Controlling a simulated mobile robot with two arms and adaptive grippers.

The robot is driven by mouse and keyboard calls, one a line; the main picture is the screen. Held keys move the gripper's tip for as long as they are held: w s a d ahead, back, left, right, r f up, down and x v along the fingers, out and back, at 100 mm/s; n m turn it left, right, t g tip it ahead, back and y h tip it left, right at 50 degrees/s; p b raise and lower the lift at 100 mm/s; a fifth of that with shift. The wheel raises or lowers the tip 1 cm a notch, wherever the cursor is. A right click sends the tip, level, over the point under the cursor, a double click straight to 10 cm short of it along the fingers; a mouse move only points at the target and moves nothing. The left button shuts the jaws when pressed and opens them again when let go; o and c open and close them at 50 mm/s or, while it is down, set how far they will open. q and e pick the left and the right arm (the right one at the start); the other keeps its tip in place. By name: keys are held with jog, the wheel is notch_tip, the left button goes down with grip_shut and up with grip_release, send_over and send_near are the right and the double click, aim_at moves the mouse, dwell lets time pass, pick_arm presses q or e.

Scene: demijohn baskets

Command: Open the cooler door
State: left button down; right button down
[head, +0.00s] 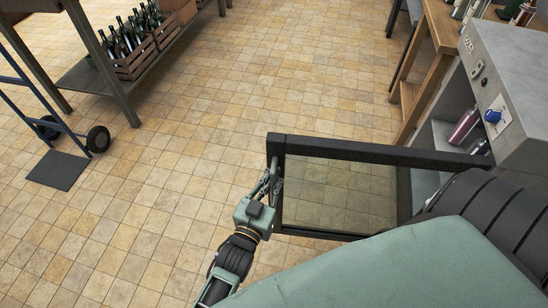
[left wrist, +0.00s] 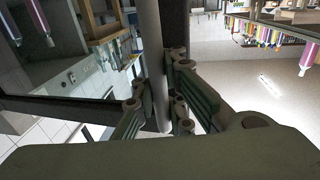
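The cooler door (head: 345,148) is a glass pane in a black frame. It stands swung out from the grey cabinet (head: 515,60) at the right of the head view, across the floor in front of me. My left gripper (head: 272,184) is at the door's free left edge. In the left wrist view, the grey upright handle bar (left wrist: 150,60) runs between the fingers of my left gripper (left wrist: 157,98), which are closed around it. My right gripper is not in view.
Pink bottles (head: 465,127) show in the cabinet's open side. A wooden table (head: 445,30) stands behind it. A blue hand truck (head: 45,130) and a rack with crates of bottles (head: 135,55) stand at the left. The tiled floor between is clear.

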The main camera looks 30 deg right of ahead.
pick_arm(q)
jog(key=shift+w+a, duration=0.25)
jog(key=shift+w, duration=0.1)
jog(key=c, duration=2)
grip_release()
jog(key=shift+a, duration=0.1)
jog(key=shift+s, duration=0.1)
